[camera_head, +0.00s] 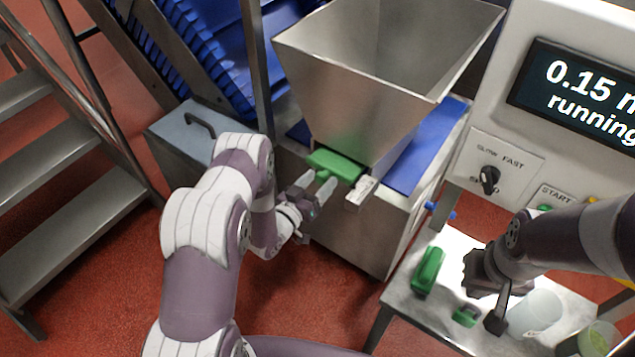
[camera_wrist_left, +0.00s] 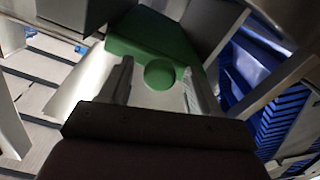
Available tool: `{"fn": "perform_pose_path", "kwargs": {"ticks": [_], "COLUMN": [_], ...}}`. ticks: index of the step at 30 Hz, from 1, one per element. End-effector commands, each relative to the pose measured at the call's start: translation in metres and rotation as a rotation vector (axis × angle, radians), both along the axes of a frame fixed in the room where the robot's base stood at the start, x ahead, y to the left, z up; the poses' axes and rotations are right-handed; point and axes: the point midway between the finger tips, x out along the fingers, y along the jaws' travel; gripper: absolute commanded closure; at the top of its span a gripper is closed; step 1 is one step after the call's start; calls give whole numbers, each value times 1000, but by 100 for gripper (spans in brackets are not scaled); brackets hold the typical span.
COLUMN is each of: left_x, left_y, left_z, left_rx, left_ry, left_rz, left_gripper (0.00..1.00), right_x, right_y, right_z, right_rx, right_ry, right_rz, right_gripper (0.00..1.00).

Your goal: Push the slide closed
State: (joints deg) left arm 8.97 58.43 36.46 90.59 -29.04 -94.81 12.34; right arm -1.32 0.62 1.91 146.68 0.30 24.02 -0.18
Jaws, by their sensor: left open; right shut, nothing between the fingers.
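The slide is a green block (camera_head: 335,165) at the foot of the metal hopper (camera_head: 380,70), sticking out at the front. In the left wrist view the green slide (camera_wrist_left: 155,38) lies just ahead, with a round green knob (camera_wrist_left: 159,74) showing between the fingers. My left gripper (camera_head: 316,184) is open at the slide's front; it also shows in the left wrist view (camera_wrist_left: 155,85). I cannot tell whether the fingers touch the slide. My right gripper (camera_head: 492,308) is shut and empty, low over the metal table at the right.
A metal table (camera_head: 405,306) holds a green block (camera_head: 428,270), a small green piece (camera_head: 466,314) and a clear cup (camera_head: 534,312). A control panel (camera_head: 500,165) with a knob stands at the right; its display (camera_head: 580,95) reads "running". Metal stairs (camera_head: 70,210) stand at the left.

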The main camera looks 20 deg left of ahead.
Motion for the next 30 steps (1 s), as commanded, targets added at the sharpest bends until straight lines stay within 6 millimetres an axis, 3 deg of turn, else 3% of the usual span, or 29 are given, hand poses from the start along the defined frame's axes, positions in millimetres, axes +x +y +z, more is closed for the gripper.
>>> {"fn": "perform_pose_path", "kwargs": {"ticks": [2, 3, 8, 9, 13, 21, 30], "left_x": [0, 0, 0, 0, 4, 40, 43], "left_y": [0, 0, 0, 0, -1, -14, -16], "left_z": [0, 0, 0, 0, -2, -2, 1], "left_rx": [0, 0, 0, 0, 1, 1, 1], "left_ry": [0, 0, 0, 0, -1, -2, -1], "left_rz": [0, 0, 0, 0, -2, -1, 0], "left_gripper": [37, 44, 96, 100, 100, 100, 100], "right_x": [0, 0, 0, 0, 0, 0, 0], "right_y": [0, 0, 0, 0, 0, 0, 0], "right_z": [0, 0, 0, 0, -4, -20, -19], "right_rx": [0, 0, 0, 0, 0, 0, 0], "right_ry": [0, 0, 0, 0, 0, 0, 0], "right_rz": [0, 0, 0, 0, 0, 0, 0], "right_gripper": [100, 100, 100, 100, 100, 100, 100]}}
